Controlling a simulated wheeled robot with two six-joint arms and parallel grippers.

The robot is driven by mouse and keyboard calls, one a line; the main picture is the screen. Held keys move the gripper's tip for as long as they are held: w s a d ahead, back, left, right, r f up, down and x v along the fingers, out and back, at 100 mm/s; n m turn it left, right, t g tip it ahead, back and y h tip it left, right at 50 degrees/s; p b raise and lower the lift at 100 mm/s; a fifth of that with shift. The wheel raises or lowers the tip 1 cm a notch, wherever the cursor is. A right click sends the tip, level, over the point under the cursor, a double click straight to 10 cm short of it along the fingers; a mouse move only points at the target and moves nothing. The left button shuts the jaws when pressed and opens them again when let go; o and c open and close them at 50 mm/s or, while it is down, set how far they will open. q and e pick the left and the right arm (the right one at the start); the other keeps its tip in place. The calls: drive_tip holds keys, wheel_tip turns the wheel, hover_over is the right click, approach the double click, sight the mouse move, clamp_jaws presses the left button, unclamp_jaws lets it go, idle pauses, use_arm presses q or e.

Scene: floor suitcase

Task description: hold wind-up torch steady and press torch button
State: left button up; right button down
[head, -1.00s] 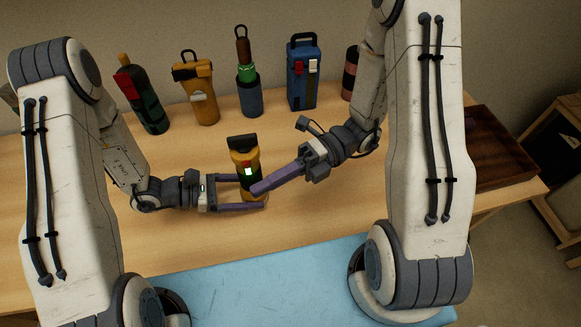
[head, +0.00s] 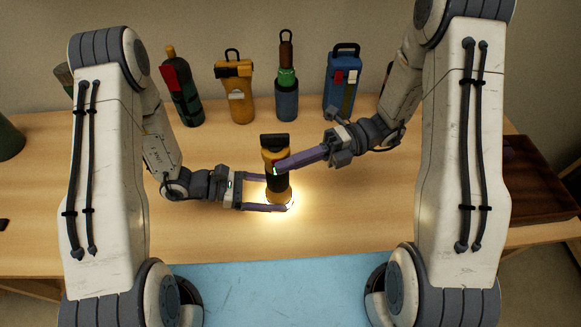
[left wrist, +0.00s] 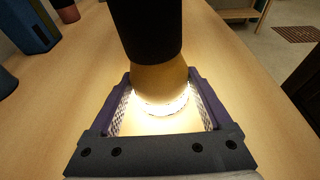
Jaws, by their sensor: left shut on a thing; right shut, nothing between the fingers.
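The wind-up torch (head: 272,155) stands upright on the table, black and yellow with a black top. Bright light glows around its base on the table. My left gripper (head: 266,194) is shut on its lower part from the left; the left wrist view shows the torch (left wrist: 152,35) between the purple fingers (left wrist: 160,105).
Along the back of the table (head: 380,228) stand a dark green and red torch (head: 184,95), a yellow one (head: 234,97), a green and blue one (head: 287,95) and a blue lantern (head: 341,88). A brown tray (head: 540,190) is at right. A blue mat (head: 280,290) lies in front.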

use_arm(q)
drive_tip(key=shift+s, duration=0.1)
use_arm(e)
drive_tip(key=s, duration=0.4)
drive_tip(key=v, duration=1)
drive_tip(key=shift+f, duration=0.1)
use_arm(q)
drive_tip(key=o, duration=0.8)
drive_tip(key=shift+c, duration=0.2)
